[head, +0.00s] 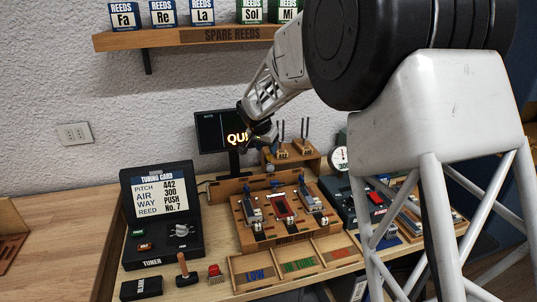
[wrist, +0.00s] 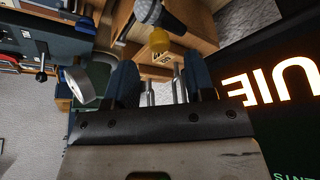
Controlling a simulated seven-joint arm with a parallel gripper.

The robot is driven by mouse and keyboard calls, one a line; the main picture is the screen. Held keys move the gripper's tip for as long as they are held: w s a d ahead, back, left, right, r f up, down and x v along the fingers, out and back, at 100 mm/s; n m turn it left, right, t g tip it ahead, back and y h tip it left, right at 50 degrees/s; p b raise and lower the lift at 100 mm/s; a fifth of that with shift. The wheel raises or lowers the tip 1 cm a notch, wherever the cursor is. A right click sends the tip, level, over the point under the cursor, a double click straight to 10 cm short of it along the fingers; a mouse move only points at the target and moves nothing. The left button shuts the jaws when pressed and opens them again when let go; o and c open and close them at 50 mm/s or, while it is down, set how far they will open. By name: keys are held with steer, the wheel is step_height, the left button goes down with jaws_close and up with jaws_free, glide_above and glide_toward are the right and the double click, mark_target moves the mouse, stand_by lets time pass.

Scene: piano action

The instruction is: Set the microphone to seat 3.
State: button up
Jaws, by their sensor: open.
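My gripper (head: 264,133) is above the back of the bench, beside the display screen. In the wrist view, my gripper (wrist: 160,78) has its two blue fingers apart, with nothing held between them. What looks like the microphone (wrist: 148,12), a grey rounded head with a yellow part (wrist: 160,40), shows just beyond the fingertips; I cannot tell whether they touch. In the head view it is small and partly hidden below my gripper. A wooden stand (head: 312,161) with upright metal prongs (head: 303,130) is at the back. I cannot read a seat 3 label.
The lit screen (head: 212,133) stands close to my gripper's left. A wooden action board (head: 243,235) with levers is in front. The tuner with its tuning card (head: 160,195) is at left, a round gauge (head: 339,158) at right. A reed shelf (head: 130,41) hangs above.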

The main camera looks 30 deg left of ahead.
mark_target(269, 155)
steer(key=shift+x, duration=1.95)
jaws_close()
